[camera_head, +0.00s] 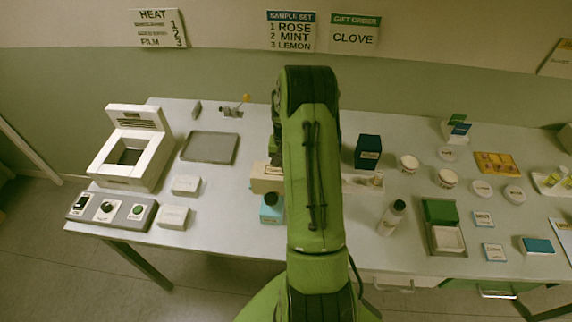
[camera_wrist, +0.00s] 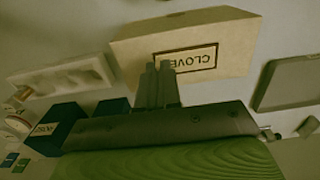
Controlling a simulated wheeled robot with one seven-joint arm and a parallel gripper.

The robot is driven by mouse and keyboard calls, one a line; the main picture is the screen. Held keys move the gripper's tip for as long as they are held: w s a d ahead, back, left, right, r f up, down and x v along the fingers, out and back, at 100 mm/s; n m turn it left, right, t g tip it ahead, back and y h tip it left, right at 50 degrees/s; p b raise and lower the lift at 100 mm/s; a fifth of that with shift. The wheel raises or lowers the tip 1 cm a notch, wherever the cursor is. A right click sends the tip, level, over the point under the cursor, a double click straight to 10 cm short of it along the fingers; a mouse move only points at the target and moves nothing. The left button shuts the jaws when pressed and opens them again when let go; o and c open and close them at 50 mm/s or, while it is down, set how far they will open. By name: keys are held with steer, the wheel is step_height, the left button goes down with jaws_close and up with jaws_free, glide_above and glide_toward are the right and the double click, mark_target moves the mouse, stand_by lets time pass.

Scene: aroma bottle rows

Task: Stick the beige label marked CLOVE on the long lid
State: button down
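A beige label marked CLOVE (camera_wrist: 194,60), with a dark border, lies flat against the face of a long beige box or lid (camera_wrist: 238,36) in the wrist view. Its lettering appears upside down there. In the head view the beige piece (camera_head: 264,180) shows just left of my arm, which hides its right part. My gripper (camera_wrist: 158,70) has its two fingers close together over the label's left part, and they look shut. I cannot tell whether the fingertips touch the label or hold anything. My fingers are hidden in the head view.
A dark blue box marked ROSE (camera_wrist: 40,129) and a white tray with hollows (camera_wrist: 62,78) are left in the wrist view. A grey tray (camera_head: 210,147) and white sealing machine (camera_head: 132,150) stand left. A teal bottle (camera_head: 271,209) stands in front of the beige piece.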

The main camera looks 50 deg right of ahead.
steer(key=shift+a+f, duration=0.1)
steer(key=c, duration=1.3)
jaws_free()
steer(key=shift+o, duration=0.2)
steer(key=shift+r+p, duration=2.6)
steer(key=shift+r, duration=1.6)
steer(key=shift+f, duration=0.1)
